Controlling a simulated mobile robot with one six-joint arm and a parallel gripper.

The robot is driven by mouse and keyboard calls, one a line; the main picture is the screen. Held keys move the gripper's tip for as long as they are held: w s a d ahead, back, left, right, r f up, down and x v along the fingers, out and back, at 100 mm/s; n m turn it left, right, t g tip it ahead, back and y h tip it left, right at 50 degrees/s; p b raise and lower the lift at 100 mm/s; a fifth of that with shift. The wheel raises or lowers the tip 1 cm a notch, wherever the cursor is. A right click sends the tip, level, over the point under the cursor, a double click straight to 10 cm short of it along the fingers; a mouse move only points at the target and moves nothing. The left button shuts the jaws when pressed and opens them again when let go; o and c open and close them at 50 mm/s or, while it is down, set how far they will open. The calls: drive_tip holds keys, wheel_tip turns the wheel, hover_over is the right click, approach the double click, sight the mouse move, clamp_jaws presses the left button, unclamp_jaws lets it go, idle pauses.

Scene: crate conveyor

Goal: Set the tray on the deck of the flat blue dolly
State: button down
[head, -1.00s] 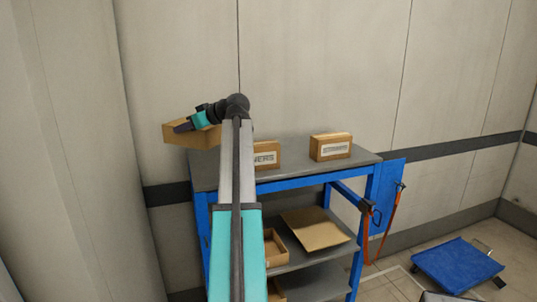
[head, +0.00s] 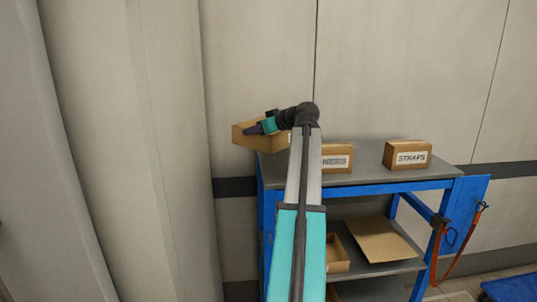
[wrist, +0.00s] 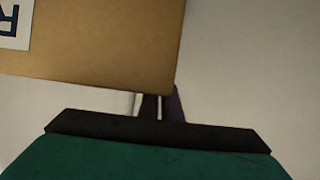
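The tray (head: 243,138) is a brown cardboard box. In the head view it is up at the left end of the workbench, overhanging its left edge. My gripper (head: 250,130) is at the tray's side and appears shut on its wall. In the wrist view the tray (wrist: 110,45) fills the upper left, with part of a white label. The dark fingers (wrist: 162,105) are close together at its lower edge, their tips hidden. The flat blue dolly (head: 515,288) lies on the floor at the lower right, mostly out of frame.
A blue-framed workbench (head: 360,187) stands against the wall. On its top are a STRAPS box (head: 408,156) and another labelled box (head: 337,158). A cardboard sheet (head: 380,238) and an open box (head: 337,252) lie on the shelf below. Orange straps (head: 458,250) hang at its right side.

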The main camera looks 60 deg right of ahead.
sight(246, 145)
drive_tip(key=shift+f+p, duration=0.7)
drive_tip(key=shift+f, duration=1.9)
drive_tip(key=shift+s+f+p, duration=0.1)
drive_tip(key=shift+f+p, duration=0.5)
drive_tip(key=shift+f, duration=1.4)
drive_tip(key=c, duration=2)
unclamp_jaws()
drive_tip(key=shift+r, duration=0.2)
